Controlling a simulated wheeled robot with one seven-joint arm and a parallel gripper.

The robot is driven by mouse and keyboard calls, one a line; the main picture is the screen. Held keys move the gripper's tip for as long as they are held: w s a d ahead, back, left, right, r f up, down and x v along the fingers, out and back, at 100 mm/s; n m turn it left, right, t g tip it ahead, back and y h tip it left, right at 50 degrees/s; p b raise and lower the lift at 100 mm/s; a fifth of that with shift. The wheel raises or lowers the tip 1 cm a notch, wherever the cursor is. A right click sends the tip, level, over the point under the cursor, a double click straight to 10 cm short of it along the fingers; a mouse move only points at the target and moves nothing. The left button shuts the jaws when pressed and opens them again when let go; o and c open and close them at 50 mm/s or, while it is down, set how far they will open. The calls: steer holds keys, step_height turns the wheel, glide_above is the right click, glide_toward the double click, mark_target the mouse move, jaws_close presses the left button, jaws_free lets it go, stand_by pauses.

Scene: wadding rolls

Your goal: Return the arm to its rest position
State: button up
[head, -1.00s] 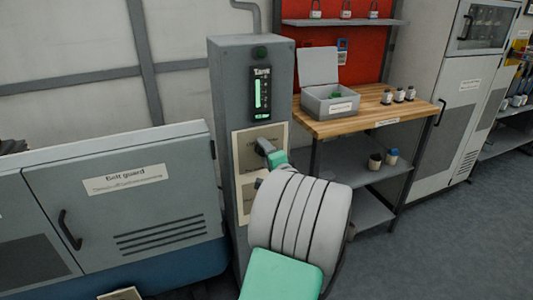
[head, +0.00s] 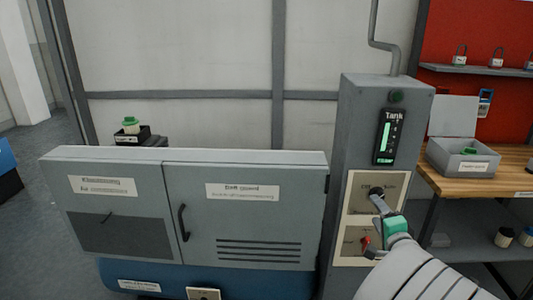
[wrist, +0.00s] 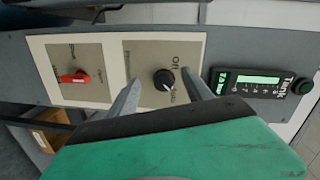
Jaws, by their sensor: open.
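My gripper (wrist: 162,88) is open, its two fingers on either side of a black rotary knob (wrist: 164,80) in the wrist view. The knob sits on a beige plate (wrist: 140,50) whose lettering includes "Off". I cannot tell whether the fingers touch it. In the head view my gripper (head: 378,197) reaches the front of the grey control column (head: 350,130) at the right. My white arm comes in from the bottom right.
A red switch (wrist: 75,77) is on a second plate beside the knob. A "Tank" gauge (head: 386,136) glows green above. The belt guard cabinet (head: 260,215) stands left of the column. A wooden bench (head: 480,186) with a grey box (head: 462,159) stands right.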

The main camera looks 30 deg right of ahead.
steer(key=w+a+r+n+g+y+p, duration=0.1)
steer(key=w+a+n+g+y+p, duration=0.35)
steer(key=a, duration=0.85)
steer(key=w+a+r+n+g+y+p, duration=0.1)
steer(key=w+a+n+y+p, duration=0.25)
steer(key=w+a+n, duration=0.6)
steer(key=s+a+r+n+g+p, duration=0.2)
steer(key=s+a+n+g+p, duration=0.1)
steer(key=s+a, duration=0.5)
steer(key=s+a+r+n+g+p, duration=0.3)
steer(key=s+a+n+p, duration=0.1)
steer(key=s+a, duration=0.5)
steer(key=shift+a+p, duration=0.35)
steer(key=shift+a, duration=0.9)
steer(key=shift+r, duration=0.1)
